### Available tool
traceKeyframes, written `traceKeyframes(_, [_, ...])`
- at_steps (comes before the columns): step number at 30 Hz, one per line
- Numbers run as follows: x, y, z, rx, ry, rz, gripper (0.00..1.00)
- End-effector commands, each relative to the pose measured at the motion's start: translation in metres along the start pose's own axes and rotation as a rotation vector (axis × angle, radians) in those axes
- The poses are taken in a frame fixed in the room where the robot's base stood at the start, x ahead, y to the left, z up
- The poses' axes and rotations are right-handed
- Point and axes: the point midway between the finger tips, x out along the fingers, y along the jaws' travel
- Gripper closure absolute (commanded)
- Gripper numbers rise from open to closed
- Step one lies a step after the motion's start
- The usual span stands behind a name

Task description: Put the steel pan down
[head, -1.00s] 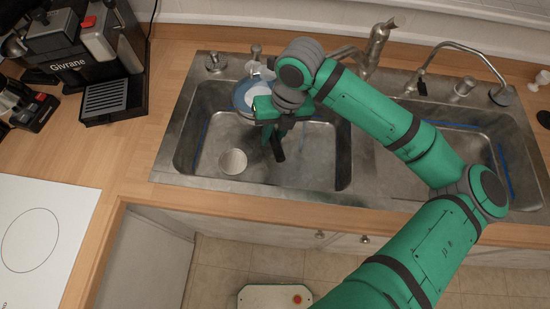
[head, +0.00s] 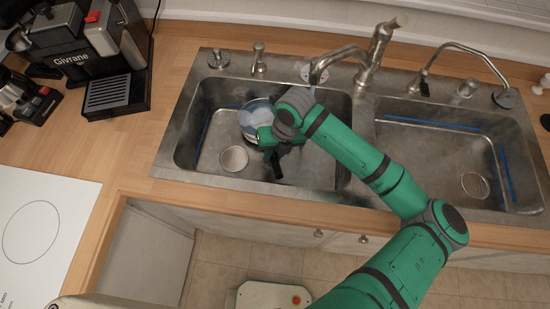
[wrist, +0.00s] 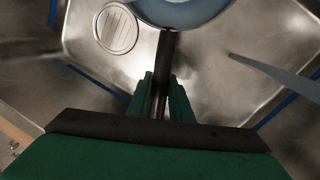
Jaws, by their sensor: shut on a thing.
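The steel pan (head: 250,116) is in the left basin of the sink, mostly hidden behind my wrist in the head view. Its rounded blue-grey body (wrist: 182,14) shows at the top of the wrist view, with a dark handle (wrist: 166,55) running down from it. My gripper (wrist: 161,90) is shut on the handle; in the head view the gripper (head: 274,152) is low in the left basin. I cannot tell whether the pan touches the basin floor.
The left basin (head: 310,172) has a round drain (head: 233,159) at its left. The right basin (head: 440,150) is empty. A tall faucet (head: 374,52) stands behind. A coffee machine (head: 95,55) and a white hob (head: 35,225) are at the left.

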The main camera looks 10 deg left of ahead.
Motion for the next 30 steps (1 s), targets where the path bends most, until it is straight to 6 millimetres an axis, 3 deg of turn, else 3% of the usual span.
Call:
traceKeyframes(6, [0.025, 0.003, 0.001, -0.015, 0.003, 0.002, 1.00])
traceKeyframes(22, [0.032, 0.002, 0.001, -0.017, 0.002, 0.002, 1.00])
traceKeyframes(23, [0.033, 0.002, 0.000, -0.017, 0.004, 0.001, 0.74])
traceKeyframes(24, [0.033, 0.002, 0.000, -0.016, 0.004, 0.001, 0.64])
traceKeyframes(30, [0.033, 0.002, 0.000, -0.016, 0.004, 0.001, 0.62])
